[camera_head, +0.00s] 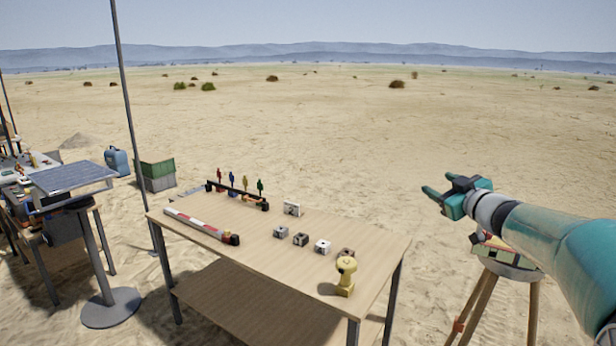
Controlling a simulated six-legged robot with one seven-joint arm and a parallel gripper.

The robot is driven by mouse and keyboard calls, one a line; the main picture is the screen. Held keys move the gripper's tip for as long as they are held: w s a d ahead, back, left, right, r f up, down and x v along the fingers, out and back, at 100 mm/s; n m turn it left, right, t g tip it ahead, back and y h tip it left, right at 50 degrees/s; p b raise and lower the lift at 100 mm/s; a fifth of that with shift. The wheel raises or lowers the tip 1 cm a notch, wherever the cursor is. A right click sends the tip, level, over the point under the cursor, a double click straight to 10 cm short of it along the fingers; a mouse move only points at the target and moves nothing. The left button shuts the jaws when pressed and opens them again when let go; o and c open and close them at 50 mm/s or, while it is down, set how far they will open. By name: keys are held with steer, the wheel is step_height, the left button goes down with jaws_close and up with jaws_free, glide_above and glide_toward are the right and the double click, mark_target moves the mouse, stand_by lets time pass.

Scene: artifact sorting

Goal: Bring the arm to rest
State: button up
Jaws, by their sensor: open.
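My arm (545,240) reaches in from the right edge of the head view, teal with a grey wrist. My gripper (437,197) is at its end, with two teal fingers pointing left and apart. It is empty and held in the air to the right of the wooden table (250,235), touching nothing. Sand shows behind the fingers.
A yellow figurine (346,277), several small grey cubes (301,240), a red-and-white bar (200,224) and a rack of coloured figures (238,190) stand on the table. A tripod (510,266) stands below my arm. A pole-mounted panel (72,178) is at left.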

steer(key=s+a+r+m+g+h, duration=0.1)
steer(key=s+a+m+h, duration=0.35)
steer(key=s+h, duration=0.2)
steer(key=s+a+f+m+g, duration=0.1)
steer(key=s+a+f+g, duration=0.2)
steer(key=s, duration=0.7)
steer(key=s+a+f+m+g+y, duration=0.1)
steer(key=s+a+f+g, duration=0.3)
steer(key=s+f, duration=0.4)
steer(key=s+a+f+m+g+y, duration=0.1)
steer(key=s+a+f+g, duration=0.2)
steer(key=s, duration=1.1)
step_height(320, 180, down, 3)
steer(key=a, duration=0.2)
steer(key=shift+s+a+f, duration=0.2)
steer(key=shift+s+a, duration=0.05)
steer(key=shift+a, duration=0.15)
